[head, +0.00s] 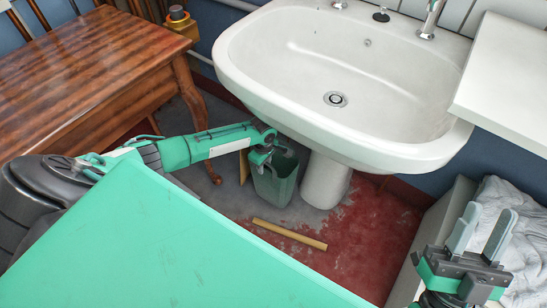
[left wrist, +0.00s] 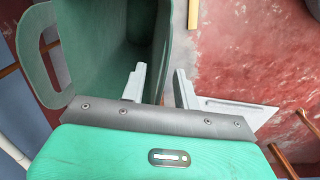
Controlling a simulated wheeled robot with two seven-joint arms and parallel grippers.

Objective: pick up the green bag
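The green bag (head: 274,182) stands open-topped on the floor under the washbasin, left of its pedestal. In the left wrist view the bag (left wrist: 105,45) fills the upper left, with a looped handle at its left. My left gripper (head: 264,153) is at the bag's top edge. In the left wrist view its fingers (left wrist: 159,88) are apart, with a bag wall between them: one finger on the inner side, one outside. I cannot tell whether they touch the wall. My right gripper (head: 481,232) is open and empty at the lower right, away from the bag.
The white washbasin (head: 320,70) overhangs the bag, and its pedestal (head: 326,180) stands close to the right. A wooden stick (head: 290,234) lies on the worn red floor. A wooden table (head: 85,65) is at left. White cloth (head: 505,200) lies at right.

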